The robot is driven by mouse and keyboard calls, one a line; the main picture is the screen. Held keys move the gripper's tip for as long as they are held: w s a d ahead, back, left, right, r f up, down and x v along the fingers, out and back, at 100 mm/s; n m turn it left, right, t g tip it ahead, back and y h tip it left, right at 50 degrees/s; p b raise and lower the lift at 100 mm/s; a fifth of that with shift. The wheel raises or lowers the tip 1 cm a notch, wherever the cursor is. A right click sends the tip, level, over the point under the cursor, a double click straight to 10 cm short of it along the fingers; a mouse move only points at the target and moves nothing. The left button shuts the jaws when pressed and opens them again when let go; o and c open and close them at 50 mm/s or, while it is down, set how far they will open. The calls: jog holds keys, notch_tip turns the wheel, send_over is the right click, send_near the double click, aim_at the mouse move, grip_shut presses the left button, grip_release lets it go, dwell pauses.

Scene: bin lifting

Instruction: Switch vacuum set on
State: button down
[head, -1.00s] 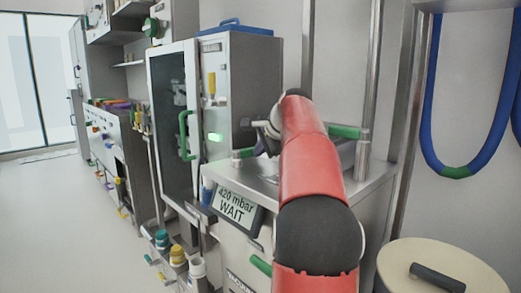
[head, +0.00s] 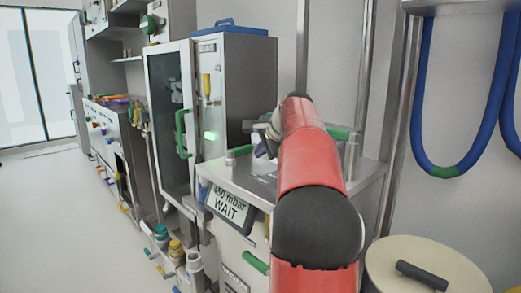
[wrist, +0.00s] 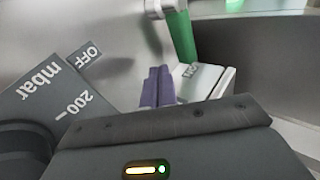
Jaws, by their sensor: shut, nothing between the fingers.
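The vacuum set is a steel cabinet (head: 300,205) with a tilted display (head: 228,204) that seems to read "450 mbar WAIT". My gripper (head: 264,150) is low over its top, partly hidden behind my red arm. In the wrist view, my gripper (wrist: 158,88) shows two purple fingers close together, shut and empty. Left of them are an OFF label (wrist: 86,54) and a dark plate (wrist: 35,100) marked "mbar" and "200". Right of them is a pale block (wrist: 203,80) with what looks like an ON label. I cannot tell whether the fingers touch it; the switch itself is not clearly visible.
A green bar (wrist: 181,37) on a grey post stands behind the pale block; it also shows in the head view (head: 338,133). A tall cabinet (head: 236,90) with a glass door stands behind left. A lidded drum (head: 425,265) is at front right. The left floor is clear.

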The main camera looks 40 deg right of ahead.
jog(key=v, duration=1)
jog(key=shift+d, duration=0.65)
jog(key=shift+s, duration=0.1)
